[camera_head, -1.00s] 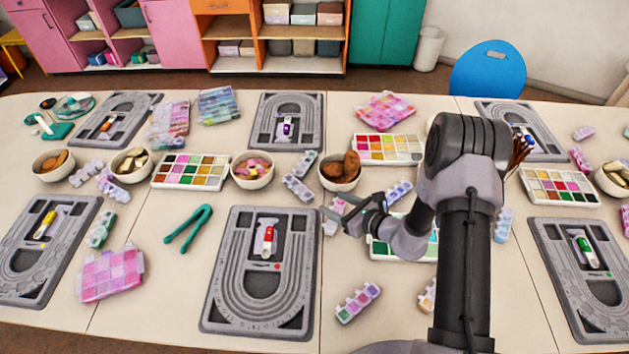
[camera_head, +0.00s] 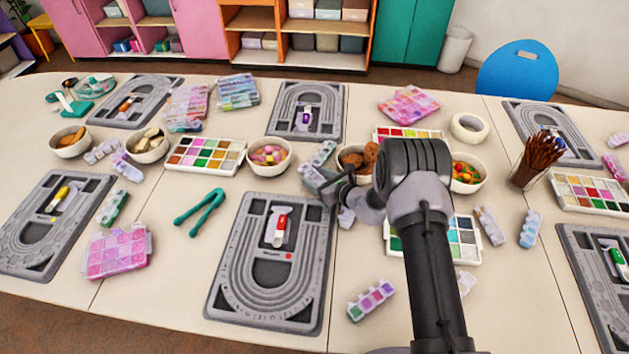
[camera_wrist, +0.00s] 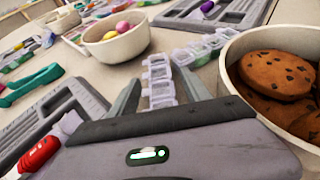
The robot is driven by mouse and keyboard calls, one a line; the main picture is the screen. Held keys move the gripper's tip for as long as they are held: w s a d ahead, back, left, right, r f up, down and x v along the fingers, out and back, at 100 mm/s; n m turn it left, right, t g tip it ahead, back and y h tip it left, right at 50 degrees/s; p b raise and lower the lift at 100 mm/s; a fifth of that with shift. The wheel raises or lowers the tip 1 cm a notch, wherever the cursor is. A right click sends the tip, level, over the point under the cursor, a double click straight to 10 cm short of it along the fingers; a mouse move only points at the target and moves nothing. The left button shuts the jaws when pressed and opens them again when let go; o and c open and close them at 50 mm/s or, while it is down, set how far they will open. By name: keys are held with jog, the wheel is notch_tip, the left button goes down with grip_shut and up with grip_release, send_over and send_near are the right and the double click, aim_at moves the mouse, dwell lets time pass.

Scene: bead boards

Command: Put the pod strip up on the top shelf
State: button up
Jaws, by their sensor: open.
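Several pod strips lie on the table. One pale pod strip (camera_wrist: 160,75) lies between my gripper's spread fingers (camera_wrist: 158,92) in the wrist view. A second pale pod strip (camera_wrist: 204,47) lies just beyond it and also shows in the head view (camera_head: 325,152). In the head view my gripper (camera_head: 318,181) is low over the table, left of the cookie bowl, and largely covers the nearer strip. The gripper is open; I cannot tell whether its fingers touch the strip. The orange shelf unit (camera_head: 223,45) stands at the back, its top cut off by the frame.
The cookie bowl (camera_wrist: 232,60) is close on the gripper's right. A bowl of pink and yellow pieces (camera_head: 268,170) and a grey bead board (camera_head: 222,270) are near. A purple-and-green pod strip (camera_head: 371,300) lies at the front.

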grip_shut()
jog(key=shift+r, duration=0.1)
